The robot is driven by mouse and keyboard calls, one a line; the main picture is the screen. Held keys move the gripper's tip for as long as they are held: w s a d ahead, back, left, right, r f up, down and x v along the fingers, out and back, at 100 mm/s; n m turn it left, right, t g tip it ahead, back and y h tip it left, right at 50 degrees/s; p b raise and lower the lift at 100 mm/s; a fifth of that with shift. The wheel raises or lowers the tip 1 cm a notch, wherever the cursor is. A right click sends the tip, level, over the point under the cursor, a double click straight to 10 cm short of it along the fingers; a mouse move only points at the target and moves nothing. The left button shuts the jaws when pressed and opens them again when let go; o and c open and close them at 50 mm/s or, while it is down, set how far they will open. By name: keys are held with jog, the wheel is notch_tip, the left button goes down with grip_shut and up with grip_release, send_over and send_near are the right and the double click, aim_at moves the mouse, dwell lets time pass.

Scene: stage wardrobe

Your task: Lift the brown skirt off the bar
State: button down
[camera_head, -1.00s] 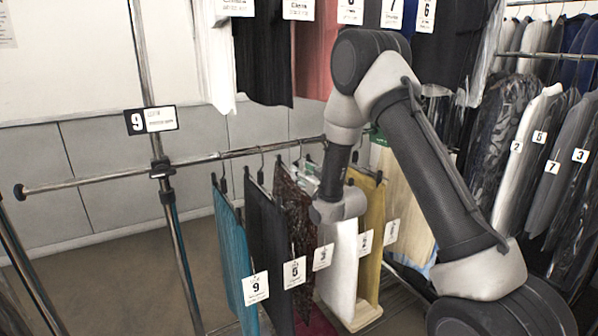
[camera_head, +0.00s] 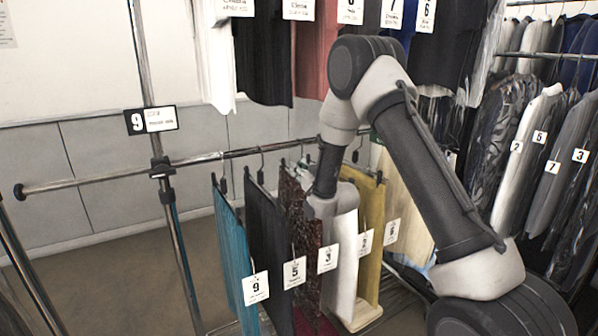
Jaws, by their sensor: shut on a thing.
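The brown skirt (camera_head: 297,222), dark and mottled, hangs near the middle of the lower bar (camera_head: 228,154), between a dark grey garment (camera_head: 264,228) and a white one (camera_head: 345,262). A number 3 tag (camera_head: 327,258) hangs at its right edge. My gripper (camera_head: 314,206) reaches in from the right at the upper part of the brown skirt and is shut on it. Its fingertips are hidden among the cloth and behind my wrist. My forearm hides part of the bar and the skirt's hanger, so I cannot tell whether the hanger still rests on the bar.
A teal garment (camera_head: 235,255) with tag 9 hangs to the left. A mustard garment (camera_head: 371,225) hangs to the right. Clothes on an upper row hang close above. Another full rack (camera_head: 548,160) stands at the right. The bar's left end (camera_head: 70,184) is bare.

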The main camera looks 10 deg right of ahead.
jog(key=shift+r, duration=0.15)
jog(key=shift+r, duration=1.6)
jog(key=shift+s, duration=0.1)
jog(key=shift+v, duration=3.9)
jog(key=shift+s, duration=0.1)
